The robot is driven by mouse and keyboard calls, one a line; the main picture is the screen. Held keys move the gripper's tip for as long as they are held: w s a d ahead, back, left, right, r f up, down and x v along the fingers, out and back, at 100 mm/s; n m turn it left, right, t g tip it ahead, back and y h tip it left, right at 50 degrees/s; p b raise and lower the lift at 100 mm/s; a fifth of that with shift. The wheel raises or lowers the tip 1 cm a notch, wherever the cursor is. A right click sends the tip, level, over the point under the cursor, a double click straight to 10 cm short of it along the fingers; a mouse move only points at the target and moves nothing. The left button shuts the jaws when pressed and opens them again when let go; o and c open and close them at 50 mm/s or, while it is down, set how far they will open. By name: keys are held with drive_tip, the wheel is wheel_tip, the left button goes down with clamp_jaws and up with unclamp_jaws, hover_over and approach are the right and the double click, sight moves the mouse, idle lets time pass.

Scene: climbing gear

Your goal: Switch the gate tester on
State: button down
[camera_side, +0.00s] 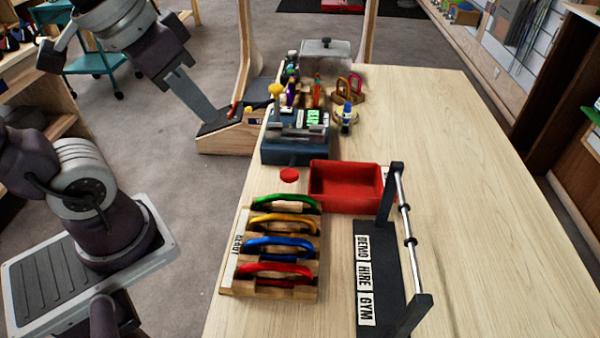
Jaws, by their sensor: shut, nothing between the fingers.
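The gate tester appears to be the dark blue-grey box (294,152) at the table's left edge, beyond the carabiner rack. A metal bar lies across its top, and a small bright green panel (314,117) shows at its back. A yellow knob on a stem (276,90) stands at its back left. Its switch is too small to make out. My gripper (208,118) is shut and empty, pointing down to the left of the tester, clear of it and in front of a wooden stand in the picture.
A wooden rack (228,277) holds green, yellow, blue and red carabiners. A black stand with a metal rail (380,290) is at front. Small gear (346,115) crowds behind the tester. The table's right side (460,170) is clear.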

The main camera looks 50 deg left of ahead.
drive_tip(key=s, duration=0.1)
drive_tip(key=s+f, duration=0.2)
drive_tip(key=shift+d+t, duration=0.3)
drive_tip(key=w+a+n+g, duration=0.1)
drive_tip(key=w+a+n, duration=0.2)
drive_tip(key=w+a, duration=0.2)
drive_tip(key=w+a+n+g+y, duration=0.1)
drive_tip(key=w+a+n, duration=0.2)
drive_tip(key=w, duration=0.9)
drive_tip(key=w+a+n+g+y, duration=0.1)
drive_tip(key=w+a+n, duration=0.1)
drive_tip(key=w+a, duration=0.5)
drive_tip(key=shift+w+a+f+n, duration=0.25)
drive_tip(key=shift+w+a+n, duration=0.15)
drive_tip(key=shift+w, duration=0.5)
